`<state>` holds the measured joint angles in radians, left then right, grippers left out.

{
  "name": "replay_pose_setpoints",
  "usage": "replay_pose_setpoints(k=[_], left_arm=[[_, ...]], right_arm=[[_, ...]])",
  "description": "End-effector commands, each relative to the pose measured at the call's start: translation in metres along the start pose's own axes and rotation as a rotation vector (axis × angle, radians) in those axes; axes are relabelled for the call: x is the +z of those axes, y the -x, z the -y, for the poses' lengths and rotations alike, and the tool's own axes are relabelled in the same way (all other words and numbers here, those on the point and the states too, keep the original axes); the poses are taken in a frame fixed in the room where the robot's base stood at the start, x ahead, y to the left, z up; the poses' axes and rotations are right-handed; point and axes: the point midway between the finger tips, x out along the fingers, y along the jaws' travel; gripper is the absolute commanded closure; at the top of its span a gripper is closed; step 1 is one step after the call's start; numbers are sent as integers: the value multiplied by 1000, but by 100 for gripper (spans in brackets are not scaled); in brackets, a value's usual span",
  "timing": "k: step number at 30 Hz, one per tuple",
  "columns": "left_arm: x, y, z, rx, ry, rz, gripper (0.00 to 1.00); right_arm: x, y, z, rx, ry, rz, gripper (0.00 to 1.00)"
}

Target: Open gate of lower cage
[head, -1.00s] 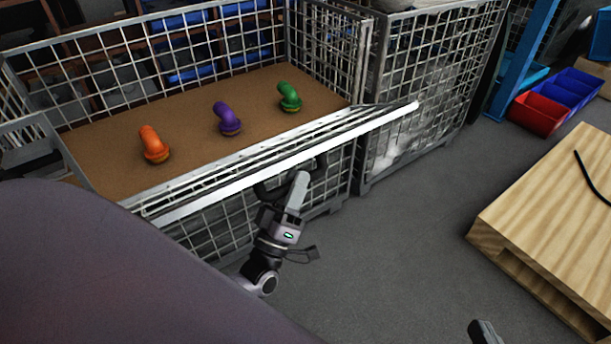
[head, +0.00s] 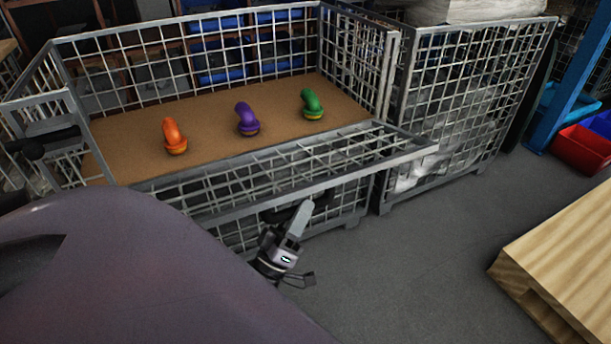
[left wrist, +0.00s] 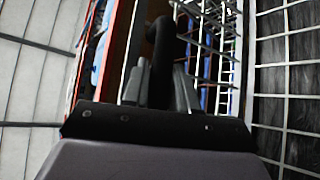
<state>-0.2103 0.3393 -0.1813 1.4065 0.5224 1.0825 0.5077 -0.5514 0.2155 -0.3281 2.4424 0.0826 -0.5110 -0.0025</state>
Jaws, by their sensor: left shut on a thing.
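The cage (head: 222,16) is a grey wire-mesh box with a brown floor. Its front gate (head: 316,179) is tilted outward from the cage front, with mesh showing between its hinge side and its outer rail. My left gripper (head: 301,216) is at the outer rail, shut on the gate's black handle (head: 322,199). In the left wrist view the black handle (left wrist: 163,48) stands between the fingers of my left gripper (left wrist: 160,82). My right gripper is not in view.
Orange (head: 174,136), purple (head: 246,119) and green (head: 312,104) curved pieces stand on the cage floor. Another mesh cage (head: 470,95) is at the right. A wooden pallet (head: 565,245) and a red bin (head: 582,149) are further right. Grey floor is clear in between.

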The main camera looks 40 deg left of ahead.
Motion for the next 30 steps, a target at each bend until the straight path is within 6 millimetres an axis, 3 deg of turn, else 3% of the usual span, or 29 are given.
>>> replay_pose_setpoints(k=[14, 15, 16, 26, 30], left_arm=[[-2, 1, 5, -9, -2, 2, 100], [-2, 1, 5, -9, -2, 2, 59], [-2, 1, 5, -9, -2, 2, 52], [-3, -1, 2, -4, -1, 0, 52], [-12, -10, -6, -4, -2, 0, 52]], right_arm=[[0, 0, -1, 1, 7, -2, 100], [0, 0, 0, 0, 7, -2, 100], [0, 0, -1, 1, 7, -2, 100], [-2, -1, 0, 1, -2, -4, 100], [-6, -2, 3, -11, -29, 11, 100]])
